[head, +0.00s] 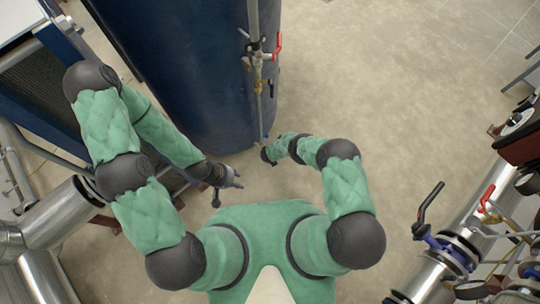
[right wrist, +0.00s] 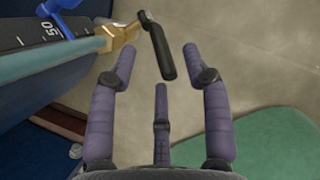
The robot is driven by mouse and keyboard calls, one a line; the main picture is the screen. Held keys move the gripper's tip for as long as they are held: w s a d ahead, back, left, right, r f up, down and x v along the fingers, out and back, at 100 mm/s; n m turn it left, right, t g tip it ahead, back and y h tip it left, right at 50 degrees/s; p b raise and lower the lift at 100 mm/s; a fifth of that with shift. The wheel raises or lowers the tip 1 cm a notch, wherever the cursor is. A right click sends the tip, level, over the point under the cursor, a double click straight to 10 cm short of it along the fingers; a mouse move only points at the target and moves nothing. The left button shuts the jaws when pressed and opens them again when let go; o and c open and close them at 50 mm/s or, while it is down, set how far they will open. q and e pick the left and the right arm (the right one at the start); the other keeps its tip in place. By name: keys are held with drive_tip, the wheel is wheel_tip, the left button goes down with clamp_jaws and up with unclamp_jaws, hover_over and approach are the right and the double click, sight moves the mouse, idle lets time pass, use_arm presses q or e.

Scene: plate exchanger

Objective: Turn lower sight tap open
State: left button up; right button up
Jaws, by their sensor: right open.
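The lower sight tap (right wrist: 122,36) is a brass fitting with a black lever (right wrist: 158,52) in the right wrist view, beside a dark scale strip marked 50. My right gripper (right wrist: 159,60) is open, its fingertips on either side of the lever with gaps visible. Whether any finger touches the lever I cannot tell. In the head view the right gripper (head: 266,156) is small, near the foot of the sight pipe, and partly hidden by its arm. My left gripper (head: 230,182) has its fingers spread and holds nothing, in front of the tank.
The blue tank (head: 190,70) stands close ahead. Its sight pipe (head: 256,100) carries a red-handled tap (head: 277,46) higher up. A silver pipe with a black-handled valve (head: 428,212) is at the right. Floor between tank and pipe is clear.

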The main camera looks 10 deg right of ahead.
drive_tip(key=shift+b+x, duration=0.9)
drive_tip(key=shift+x, duration=0.8)
clamp_jaws()
